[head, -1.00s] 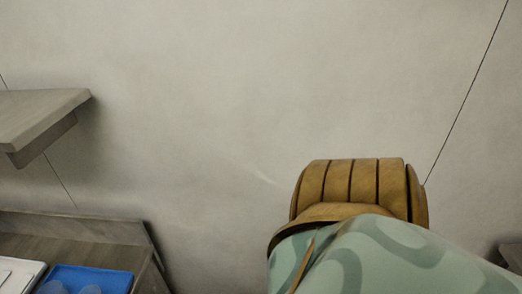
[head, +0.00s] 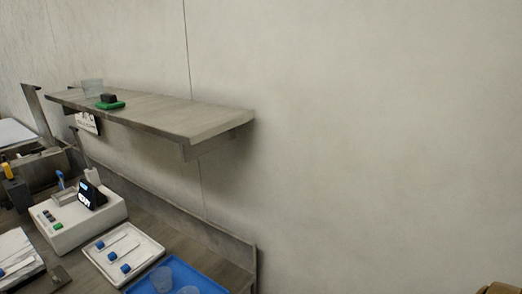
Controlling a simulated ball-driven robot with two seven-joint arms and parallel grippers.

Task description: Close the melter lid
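I cannot make out a melter or its lid with certainty. At the far left edge in the head view, a machine (head: 34,165) with dark metal parts is partly cut off, with a pale flat panel (head: 14,133) behind it. I cannot tell whether either belongs to the melter. Neither of my grippers is in view.
A wall shelf (head: 160,112) carries a clear container (head: 92,87) and a dark block on a green base (head: 109,102). On the counter (head: 205,254) below stand a white device (head: 78,219), a white tray (head: 145,247) with blue-ended items and a blue tray (head: 212,284). Bare wall fills the right.

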